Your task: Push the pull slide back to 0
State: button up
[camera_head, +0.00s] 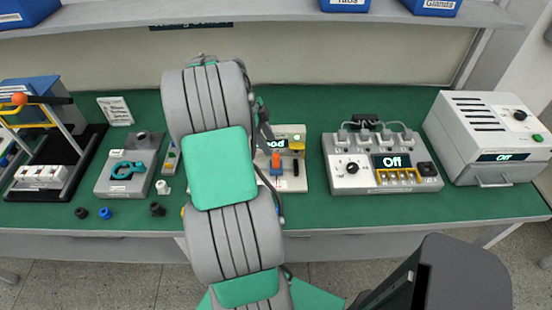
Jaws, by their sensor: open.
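A cream test device (303,178) stands on the green bench, partly hidden behind my arm. Its lit display (277,143) shows letters ending in "ood". My gripper (265,132) shows only as a dark grey piece at the right edge of my arm, by the display and above the block. It is open; most of it is hidden, and contact is unclear.
A grey box with an "Off" display (380,178) stands to the right, then a white oven-like unit (487,135). A grey fixture with a teal ring (128,170) and a black-framed stand (60,165) are left. Small knobs (105,213) lie at the front edge. A shelf (290,14) runs above.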

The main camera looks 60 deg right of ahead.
aim_at(275, 155)
jog(key=x, duration=0.7)
jog(key=shift+f+p, duration=0.1)
jog(key=shift+p, duration=0.3)
jog(key=shift+c, duration=0.5)
jog(key=shift+w, duration=0.1)
grip_shut()
